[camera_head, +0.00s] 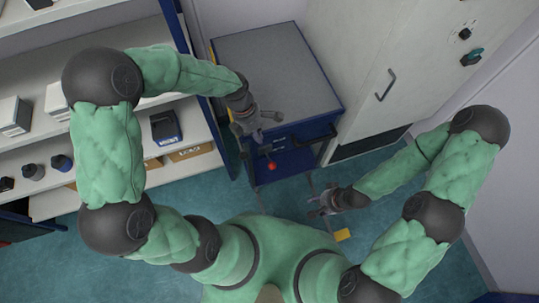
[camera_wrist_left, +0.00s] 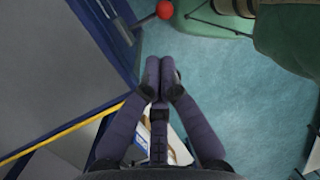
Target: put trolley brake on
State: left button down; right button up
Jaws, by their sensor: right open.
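The trolley (camera_head: 275,70) has a grey top and a blue frame and stands against the cabinet. A red ball knob (camera_head: 271,166) on a short lever is at its near side, low on the frame. It also shows at the top of the left wrist view (camera_wrist_left: 165,9). My left gripper (camera_head: 266,128) is over the trolley's near left edge, above and apart from the red knob. Its fingertips (camera_wrist_left: 159,70) are together with nothing seen between them. My right gripper (camera_head: 315,206) is open and empty, low in front of the trolley, right of the knob.
A white cabinet (camera_head: 350,50) with a handle stands right of the trolley. Shelves (camera_head: 180,158) with boxes and bottles are at the left, beside my left arm. A small yellow item (camera_head: 343,235) is near my base. Teal floor (camera_head: 195,190) is partly clear.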

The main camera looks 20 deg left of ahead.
aim_at(271, 168)
pick_arm(q)
jog(key=b+x, duration=0.4)
jog(key=x, duration=1)
jog(key=shift+a, duration=0.1)
jog(key=shift+s+d+f+b, duration=0.25)
jog(key=shift+s+f+b, duration=0.05)
jog(key=shift+f, duration=0.15)
jog(key=shift+s+d+f, duration=0.15)
jog(key=shift+s+f, duration=0.1)
jog(key=shift+f, duration=0.05)
jog(key=shift+s+d+f+b, duration=0.2)
jog(key=shift+s+f+b, duration=0.15)
jog(key=shift+f, duration=0.15)
jog(key=shift+s+d+f+b, duration=0.15)
jog(key=shift+s+f+b, duration=0.15)
jog(key=shift+f, duration=0.2)
jog(key=shift+s+a+b+x, duration=0.15)
jog(key=shift+b+x, duration=0.75)
jog(key=shift+x, duration=0.35)
jog(key=shift+s+a+b+x, duration=0.1)
jog(key=shift+a+b+x, duration=0.05)
jog(key=shift+b+x, duration=0.9)
jog(key=shift+f, duration=0.3)
